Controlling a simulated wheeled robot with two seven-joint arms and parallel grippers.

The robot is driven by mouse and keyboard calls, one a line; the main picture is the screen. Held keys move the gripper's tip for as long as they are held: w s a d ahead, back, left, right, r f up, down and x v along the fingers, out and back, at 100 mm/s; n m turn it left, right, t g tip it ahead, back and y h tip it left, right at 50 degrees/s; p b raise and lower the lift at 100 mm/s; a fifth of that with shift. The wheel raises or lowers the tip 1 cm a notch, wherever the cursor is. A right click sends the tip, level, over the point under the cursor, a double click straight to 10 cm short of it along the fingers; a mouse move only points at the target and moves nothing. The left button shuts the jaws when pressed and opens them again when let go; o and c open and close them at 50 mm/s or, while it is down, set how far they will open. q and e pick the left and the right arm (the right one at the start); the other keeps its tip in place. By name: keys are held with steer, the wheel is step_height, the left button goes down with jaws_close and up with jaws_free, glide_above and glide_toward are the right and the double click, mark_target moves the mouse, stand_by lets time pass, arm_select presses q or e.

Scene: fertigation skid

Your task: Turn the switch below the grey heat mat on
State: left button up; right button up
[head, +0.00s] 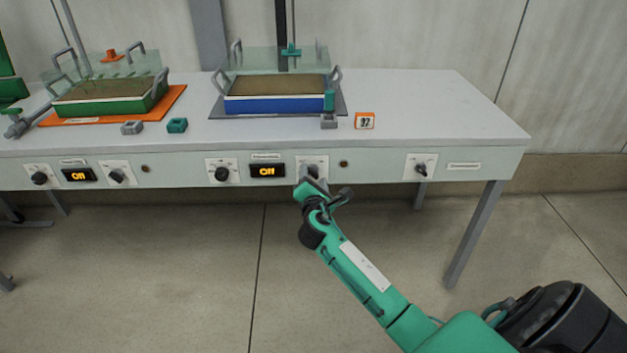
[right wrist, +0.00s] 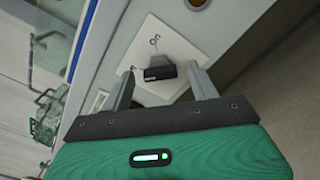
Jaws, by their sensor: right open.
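The grey heat mat (head: 216,109) lies on the bench under a blue tray (head: 275,104) of brown soil. On the bench front below it is a switch (head: 313,169) with a dark knob on a white plate, partly hidden by my right gripper (head: 312,184). An orange-lit display (head: 268,171) beside it reads Off. In the right wrist view the switch knob (right wrist: 159,70) shows between the open fingers of my right gripper (right wrist: 160,78). The fingers are close to the plate; I cannot tell whether they touch the knob. My left gripper is not in view.
A round knob (head: 222,173) sits left of the display. Another switch (head: 421,167) is farther right. An orange mat (head: 174,103) with a green tray has its own switch (head: 117,176) and display (head: 79,175). The floor before the bench is clear.

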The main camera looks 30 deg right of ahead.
steer(key=c, duration=1)
